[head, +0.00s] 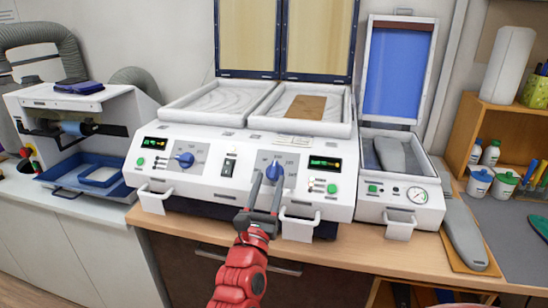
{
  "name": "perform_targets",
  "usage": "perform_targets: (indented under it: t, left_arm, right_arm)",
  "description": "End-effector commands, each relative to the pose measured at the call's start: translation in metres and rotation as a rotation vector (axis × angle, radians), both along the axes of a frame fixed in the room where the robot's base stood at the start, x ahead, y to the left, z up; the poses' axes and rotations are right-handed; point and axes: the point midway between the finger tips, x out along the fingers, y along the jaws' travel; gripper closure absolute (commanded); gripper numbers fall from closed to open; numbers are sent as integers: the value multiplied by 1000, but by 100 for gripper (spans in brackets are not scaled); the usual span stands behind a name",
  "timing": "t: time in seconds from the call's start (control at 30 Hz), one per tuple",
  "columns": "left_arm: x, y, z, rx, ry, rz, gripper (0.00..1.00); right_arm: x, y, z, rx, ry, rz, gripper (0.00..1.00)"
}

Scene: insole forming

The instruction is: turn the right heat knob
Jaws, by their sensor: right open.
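The right heat knob (274,171) is blue and sits on the sloped front panel of the white forming machine (215,195), left of the right green display. My right gripper (265,188) is in front of it, its two grey fingers pointing up at the knob. The fingers are apart, with the knob showing at and between their tips. I cannot tell whether they touch it. The left heat knob (185,160), also blue, is on the panel's left half. My left gripper is not in view.
White handles (299,225) stick out along the machine's lower front edge. A smaller white press (398,210) with a gauge and an open blue lid stands to the right. A grinder (80,120) stands to the left. The wooden bench front edge is mostly clear.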

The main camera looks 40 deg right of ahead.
Motion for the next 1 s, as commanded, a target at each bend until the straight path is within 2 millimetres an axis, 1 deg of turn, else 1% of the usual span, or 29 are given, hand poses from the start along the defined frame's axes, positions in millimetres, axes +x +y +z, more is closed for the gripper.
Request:
perform_targets:
  t: [0.03, 0.1, 0.3, 0.47, 0.73, 0.87, 0.9, 0.97, 1.0]
  left_arm:
    - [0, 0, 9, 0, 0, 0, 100]
    - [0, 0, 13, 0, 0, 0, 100]
    - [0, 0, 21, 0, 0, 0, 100]
    - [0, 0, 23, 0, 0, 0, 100]
    - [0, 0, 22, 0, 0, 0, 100]
    - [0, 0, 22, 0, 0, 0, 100]
    - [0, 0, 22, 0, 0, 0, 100]
    - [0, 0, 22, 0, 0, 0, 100]
    - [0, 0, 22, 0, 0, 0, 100]
  right_arm:
    - [6, -8, 8, -1, 2, -3, 51]
    - [13, -16, 13, -2, 1, -4, 51]
    - [30, -33, 20, -1, 2, 0, 51]
    - [34, -40, 22, -1, 1, -1, 51]
    - [35, -40, 22, -1, 1, 1, 51]
    - [35, -40, 22, -1, 1, 1, 75]
    - [35, -40, 22, -1, 1, 1, 82]
    - [35, -40, 22, -1, 1, 1, 93]
    - [35, -40, 22, -1, 1, 1, 100]
